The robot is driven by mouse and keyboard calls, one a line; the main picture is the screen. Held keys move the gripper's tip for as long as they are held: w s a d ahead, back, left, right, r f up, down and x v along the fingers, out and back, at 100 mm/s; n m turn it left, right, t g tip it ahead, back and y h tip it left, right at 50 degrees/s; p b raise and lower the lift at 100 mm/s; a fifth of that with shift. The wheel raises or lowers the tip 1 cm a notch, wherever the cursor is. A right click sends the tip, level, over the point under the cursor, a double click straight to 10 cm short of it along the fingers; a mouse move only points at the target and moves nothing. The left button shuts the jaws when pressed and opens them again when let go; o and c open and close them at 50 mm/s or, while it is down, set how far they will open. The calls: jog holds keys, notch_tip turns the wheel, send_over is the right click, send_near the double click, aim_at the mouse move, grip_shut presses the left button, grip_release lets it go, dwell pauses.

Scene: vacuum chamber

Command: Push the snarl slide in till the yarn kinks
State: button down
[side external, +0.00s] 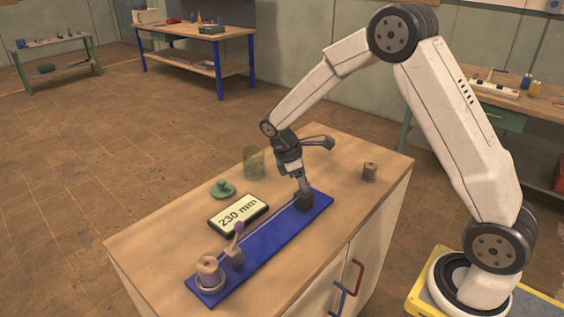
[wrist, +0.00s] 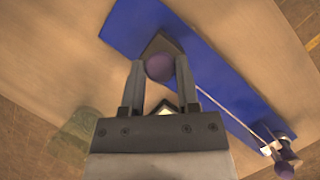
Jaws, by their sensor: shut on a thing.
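The blue board (side external: 262,239) lies along the workbench with a dark slide (side external: 304,202) near its right end. My gripper (side external: 303,187) points down at the slide. In the wrist view its fingers (wrist: 160,75) are shut on the slide's purple knob (wrist: 159,67). A pale yarn (wrist: 232,115) runs straight along the board from the slide to the other end. There a small post with a purple-tipped lever (side external: 238,230) and a yarn spool (side external: 208,270) stand. A display (side external: 239,214) beside the board reads 230 mm.
A green lidded or knobbed piece (side external: 223,188) and a clear greenish jar (side external: 254,162) stand behind the board. A small brown spool (side external: 369,172) sits at the right of the bench top (side external: 340,160). The front left of the bench is bare.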

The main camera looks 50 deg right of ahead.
jog(key=shift+a, duration=0.1)
dwell(0.5)
jog(key=a, duration=0.8)
jog(key=shift+w+a, duration=0.1)
jog(key=shift+a, duration=0.1)
jog(key=shift+c, duration=1.8)
grip_release()
jog(key=shift+r, duration=0.1)
jog(key=v, duration=0.7)
jog(key=shift+r, duration=0.3)
